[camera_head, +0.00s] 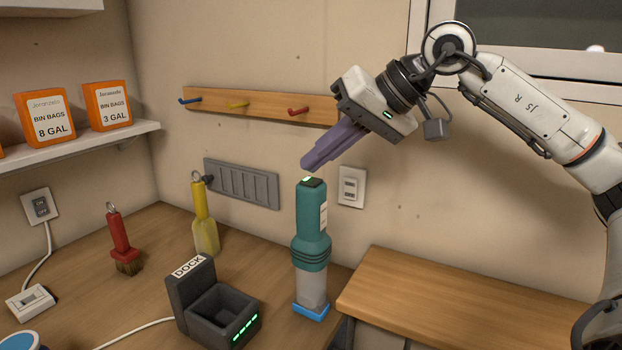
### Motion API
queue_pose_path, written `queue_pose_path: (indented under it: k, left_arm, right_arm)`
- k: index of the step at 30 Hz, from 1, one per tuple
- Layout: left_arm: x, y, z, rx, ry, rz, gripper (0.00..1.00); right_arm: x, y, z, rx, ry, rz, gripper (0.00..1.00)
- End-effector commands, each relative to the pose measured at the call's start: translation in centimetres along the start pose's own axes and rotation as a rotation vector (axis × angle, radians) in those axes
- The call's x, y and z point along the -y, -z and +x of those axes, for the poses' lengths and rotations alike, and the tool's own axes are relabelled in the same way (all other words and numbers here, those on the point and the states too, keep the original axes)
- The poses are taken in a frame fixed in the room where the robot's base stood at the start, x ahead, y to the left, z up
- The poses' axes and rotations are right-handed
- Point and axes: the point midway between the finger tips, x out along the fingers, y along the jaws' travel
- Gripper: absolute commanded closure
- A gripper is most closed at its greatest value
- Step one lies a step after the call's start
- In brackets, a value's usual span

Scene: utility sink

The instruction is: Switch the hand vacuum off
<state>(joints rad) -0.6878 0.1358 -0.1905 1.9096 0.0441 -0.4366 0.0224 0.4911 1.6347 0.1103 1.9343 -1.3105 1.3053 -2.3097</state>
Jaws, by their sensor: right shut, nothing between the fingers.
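The teal hand vacuum (312,235) stands upright on the wooden counter near its right edge, with a clear grey lower part and a blue foot. On its dark top is a small lit green patch (310,180). My right gripper (308,163) comes in from the upper right, its purple fingers shut and empty. The fingertips appear just above the vacuum's top; a small gap shows between them in this view. My left gripper is not in view.
A black dock (190,290) with green lights stands left of the vacuum. A yellow-handled tool (202,215) and a red brush (120,235) are further left. A peg rail (250,105) is on the wall behind. A lower wooden surface (460,305) is at right, clear.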

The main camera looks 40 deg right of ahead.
Motion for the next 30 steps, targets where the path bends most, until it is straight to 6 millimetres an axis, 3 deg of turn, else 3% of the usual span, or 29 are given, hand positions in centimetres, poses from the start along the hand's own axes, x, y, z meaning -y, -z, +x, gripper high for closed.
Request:
queue_pose_path:
  k: [30]
  left_arm:
    - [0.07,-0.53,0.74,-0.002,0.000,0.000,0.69]
  right_arm:
    - [-0.49,-0.50,0.69,0.000,0.000,0.000,1.00]
